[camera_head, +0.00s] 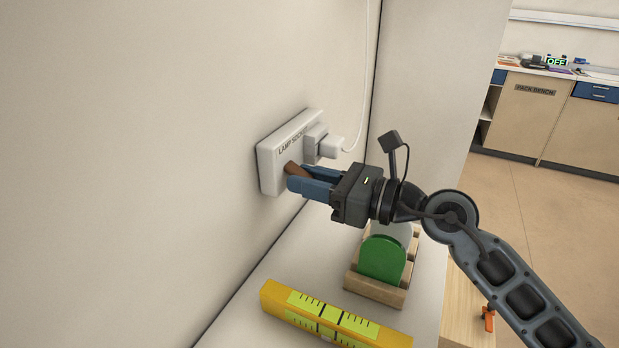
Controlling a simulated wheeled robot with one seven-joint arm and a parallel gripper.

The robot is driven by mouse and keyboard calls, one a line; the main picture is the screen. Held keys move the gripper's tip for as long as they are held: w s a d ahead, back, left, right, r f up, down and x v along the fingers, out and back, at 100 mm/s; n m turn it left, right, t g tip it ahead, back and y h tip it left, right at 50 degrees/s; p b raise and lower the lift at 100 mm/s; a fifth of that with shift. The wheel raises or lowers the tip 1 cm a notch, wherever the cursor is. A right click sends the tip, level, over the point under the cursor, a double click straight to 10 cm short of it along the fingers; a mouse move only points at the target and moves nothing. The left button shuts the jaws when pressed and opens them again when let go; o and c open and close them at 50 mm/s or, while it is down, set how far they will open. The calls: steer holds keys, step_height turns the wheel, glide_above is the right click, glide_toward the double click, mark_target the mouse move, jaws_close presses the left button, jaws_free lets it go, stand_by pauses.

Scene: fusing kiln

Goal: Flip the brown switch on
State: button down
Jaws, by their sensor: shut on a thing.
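The white lamp socket box (268,168) is fixed on the wall, with a lamp socket label on its front. The brown switch (293,169) sticks out from the box near its lower left end. My gripper (306,179) reaches in from the right, with its blue fingers on either side of the brown switch and shut on it. The fingers hide part of the switch, so its exact position is hard to tell.
A white plug (331,147) with a cord sits in the box, close above my gripper. Below are a wooden rack (375,287) with a green disc (382,258) and a yellow level (335,318) on the ledge. A pack bench (533,115) stands at the far right.

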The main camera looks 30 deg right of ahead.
mark_target(298, 170)
steer(key=shift+s+r+g+h+p, duration=0.1)
steer(key=shift+r+g+h+p, duration=0.55)
steer(key=shift+p, duration=1.55)
steer(key=shift+r+g+h+p, duration=0.4)
steer(key=shift+g+p, duration=0.35)
steer(key=shift+p, duration=0.25)
steer(key=g+h, duration=0.1)
steer(key=r+g+h, duration=0.1)
steer(key=shift+g, duration=0.4)
steer(key=g+h, duration=0.1)
steer(key=r+g, duration=0.1)
steer(key=g+h, duration=0.1)
steer(key=shift+w+a+r+g+h, duration=0.2)
steer(key=shift+w+g+h, duration=0.1)
steer(key=shift+g+h, duration=0.1)
steer(key=shift+r, duration=0.1)
steer(key=c, duration=1.1)
jaws_free()
steer(key=shift+o, duration=0.9)
